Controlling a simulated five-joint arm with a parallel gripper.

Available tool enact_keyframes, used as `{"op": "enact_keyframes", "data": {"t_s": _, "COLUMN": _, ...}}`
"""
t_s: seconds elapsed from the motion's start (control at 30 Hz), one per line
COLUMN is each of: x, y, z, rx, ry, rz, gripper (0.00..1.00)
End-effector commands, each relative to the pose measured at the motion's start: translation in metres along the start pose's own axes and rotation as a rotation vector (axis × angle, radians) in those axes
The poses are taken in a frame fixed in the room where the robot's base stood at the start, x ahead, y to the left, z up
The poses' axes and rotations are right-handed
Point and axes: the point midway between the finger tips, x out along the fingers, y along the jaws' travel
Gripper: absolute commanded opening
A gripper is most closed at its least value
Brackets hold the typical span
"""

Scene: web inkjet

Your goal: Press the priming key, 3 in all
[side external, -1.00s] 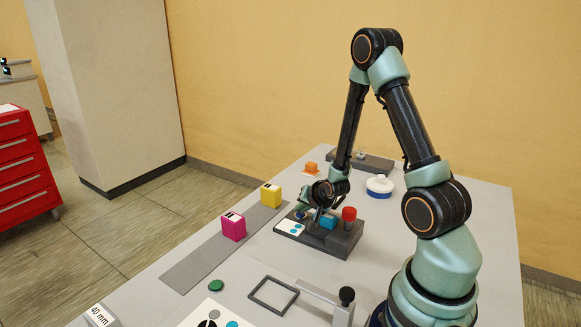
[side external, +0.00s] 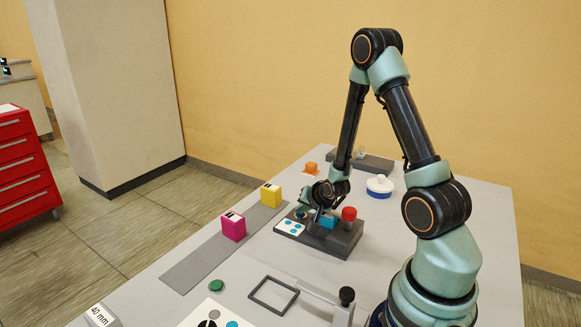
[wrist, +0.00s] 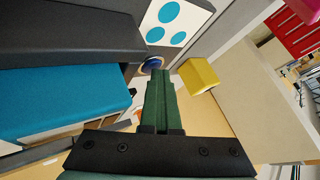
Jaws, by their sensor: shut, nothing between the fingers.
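The priming key, as I take it, is a round blue button (wrist: 152,64) on the dark grey block (side external: 338,240); in the side view it sits at the block's left end, small and partly hidden by my gripper. My gripper (side external: 304,202) is shut and empty, pointing down just above the key. In the wrist view its green fingers (wrist: 160,76) are together, with the tips close to the button; I cannot tell any gap there. A white card (wrist: 175,22) with 3 blue dots lies beside the key.
A blue block (side external: 328,221) and a red knob (side external: 348,213) stand on the grey block, right of my gripper. Magenta (side external: 233,228) and yellow (side external: 271,195) cubes stand on a grey strip to the left. A white-and-blue round item (side external: 379,186) stands behind. An empty frame (side external: 273,295) lies in front.

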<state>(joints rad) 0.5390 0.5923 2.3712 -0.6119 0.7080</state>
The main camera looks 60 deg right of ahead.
Motion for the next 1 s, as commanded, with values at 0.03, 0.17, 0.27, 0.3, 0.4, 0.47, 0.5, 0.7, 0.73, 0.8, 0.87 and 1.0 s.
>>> {"op": "enact_keyframes", "data": {"t_s": 0.03, "x": -0.003, "y": -0.001, "z": -0.001, "rx": 0.0, "ry": 0.0, "rz": 0.0, "gripper": 0.0}}
{"op": "enact_keyframes", "data": {"t_s": 0.17, "x": -0.007, "y": -0.004, "z": -0.005, "rx": 0.0, "ry": 0.002, "rz": -0.001, "gripper": 0.0}}
{"op": "enact_keyframes", "data": {"t_s": 0.27, "x": -0.009, "y": -0.005, "z": -0.006, "rx": -0.001, "ry": 0.002, "rz": -0.002, "gripper": 0.0}}
{"op": "enact_keyframes", "data": {"t_s": 0.3, "x": -0.009, "y": -0.005, "z": -0.006, "rx": -0.001, "ry": 0.002, "rz": -0.002, "gripper": 0.0}}
{"op": "enact_keyframes", "data": {"t_s": 0.4, "x": -0.009, "y": -0.005, "z": -0.006, "rx": -0.001, "ry": 0.003, "rz": -0.002, "gripper": 0.0}}
{"op": "enact_keyframes", "data": {"t_s": 0.47, "x": -0.009, "y": -0.005, "z": -0.006, "rx": -0.001, "ry": 0.003, "rz": -0.003, "gripper": 0.0}}
{"op": "enact_keyframes", "data": {"t_s": 0.5, "x": -0.009, "y": -0.005, "z": -0.007, "rx": -0.001, "ry": 0.004, "rz": -0.003, "gripper": 0.0}}
{"op": "enact_keyframes", "data": {"t_s": 0.7, "x": -0.018, "y": -0.012, "z": -0.015, "rx": -0.001, "ry": 0.008, "rz": -0.006, "gripper": 0.0}}
{"op": "enact_keyframes", "data": {"t_s": 0.73, "x": -0.02, "y": -0.014, "z": -0.016, "rx": -0.001, "ry": 0.008, "rz": -0.006, "gripper": 0.0}}
{"op": "enact_keyframes", "data": {"t_s": 0.8, "x": -0.024, "y": -0.017, "z": -0.019, "rx": -0.001, "ry": 0.008, "rz": -0.006, "gripper": 0.0}}
{"op": "enact_keyframes", "data": {"t_s": 0.87, "x": -0.028, "y": -0.019, "z": -0.022, "rx": -0.001, "ry": 0.008, "rz": -0.006, "gripper": 0.0}}
{"op": "enact_keyframes", "data": {"t_s": 1.0, "x": -0.037, "y": -0.025, "z": -0.029, "rx": -0.001, "ry": 0.008, "rz": -0.007, "gripper": 0.0}}
